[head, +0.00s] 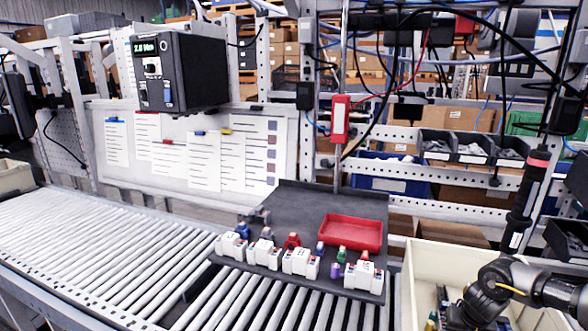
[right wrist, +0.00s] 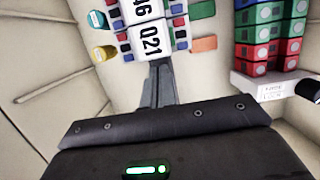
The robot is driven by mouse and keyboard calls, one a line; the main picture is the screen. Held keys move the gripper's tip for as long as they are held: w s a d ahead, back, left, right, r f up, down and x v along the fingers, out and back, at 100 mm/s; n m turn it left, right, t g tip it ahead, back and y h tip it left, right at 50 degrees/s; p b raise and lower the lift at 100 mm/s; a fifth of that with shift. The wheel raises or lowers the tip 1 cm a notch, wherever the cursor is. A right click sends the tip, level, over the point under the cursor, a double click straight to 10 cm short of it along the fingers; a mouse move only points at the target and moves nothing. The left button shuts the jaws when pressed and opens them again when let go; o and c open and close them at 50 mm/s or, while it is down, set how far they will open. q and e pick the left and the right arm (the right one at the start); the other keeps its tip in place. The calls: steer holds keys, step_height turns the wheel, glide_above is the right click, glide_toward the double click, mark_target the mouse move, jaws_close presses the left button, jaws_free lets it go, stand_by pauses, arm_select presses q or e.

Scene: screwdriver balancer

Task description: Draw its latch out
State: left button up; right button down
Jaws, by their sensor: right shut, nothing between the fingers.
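In the right wrist view, a white block marked Q21 (right wrist: 152,38) with blue and red squares along its sides sits in a cream bin (right wrist: 40,60). Another white block, its mark partly cut off as 46 (right wrist: 140,10), adjoins it above. My right gripper (right wrist: 160,68) is shut and empty, its fingertips at the lower edge of the Q21 block. I cannot tell whether they touch it. No latch can be made out clearly; the fingers cover part of that edge. In the head view my right arm reaches into the bin (head: 465,258) at lower right. My left gripper is not in view.
Red, green and blue blocks (right wrist: 268,35) stand right of the white ones, near the bin wall. A yellow piece (right wrist: 104,52) lies at left. A dark tray (head: 300,200) with white modules (head: 300,262) and a red dish (head: 352,233) rests on the roller conveyor (head: 90,245).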

steer(key=shift+r, duration=0.45)
steer(key=w+d+p+v, duration=0.1)
steer(key=w+p+v, duration=0.1)
steer(key=p+v, duration=0.9)
steer(key=shift+v, duration=0.75)
